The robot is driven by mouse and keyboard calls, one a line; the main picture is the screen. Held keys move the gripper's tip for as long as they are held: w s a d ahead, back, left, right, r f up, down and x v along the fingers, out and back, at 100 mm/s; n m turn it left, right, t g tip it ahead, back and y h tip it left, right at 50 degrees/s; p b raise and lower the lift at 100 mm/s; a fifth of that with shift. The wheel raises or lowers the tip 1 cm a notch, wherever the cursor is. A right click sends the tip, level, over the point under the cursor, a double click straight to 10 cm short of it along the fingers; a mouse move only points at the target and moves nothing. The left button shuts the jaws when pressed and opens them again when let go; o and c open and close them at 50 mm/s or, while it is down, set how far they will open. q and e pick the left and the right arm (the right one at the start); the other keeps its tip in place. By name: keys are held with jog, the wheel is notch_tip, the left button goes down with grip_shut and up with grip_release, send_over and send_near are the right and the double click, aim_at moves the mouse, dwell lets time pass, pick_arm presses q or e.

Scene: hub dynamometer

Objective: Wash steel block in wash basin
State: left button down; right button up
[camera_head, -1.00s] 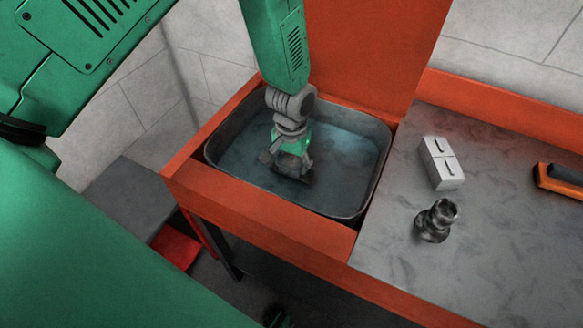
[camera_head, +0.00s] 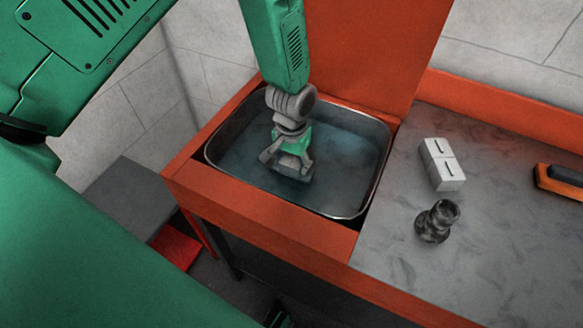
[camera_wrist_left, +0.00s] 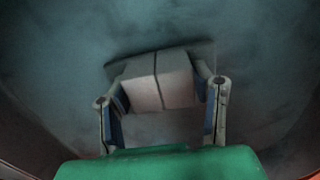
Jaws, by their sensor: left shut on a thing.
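The steel block (camera_wrist_left: 160,82) is pale grey with a dark line across its face. It sits between the fingers of my left gripper (camera_wrist_left: 162,92) in the left wrist view. My left gripper also shows in the head view (camera_head: 287,166), reaching down into the wash basin (camera_head: 378,165). It is shut on the block. The basin is a rounded metal tub of cloudy blue-grey water, set in an orange bench. In the head view the block is mostly hidden by the fingers and the murky water.
Right of the basin, a grey worktop (camera_head: 500,240) holds a white slotted block (camera_head: 441,165), a dark round metal fitting (camera_head: 437,221) and an orange-and-black tool (camera_head: 562,181) at the edge. A tall orange panel (camera_head: 370,45) stands behind the basin.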

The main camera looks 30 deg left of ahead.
aim_at(292, 161)
pick_arm(q)
notch_tip(292, 161, up, 13)
jog(key=p, duration=1)
jog(key=shift+p, duration=0.4)
jog(key=shift+r, duration=0.1)
dwell(1.8)
jog(key=shift+r+p, duration=0.9)
jog(key=shift+r, duration=1.05)
jog(key=shift+w, duration=0.1)
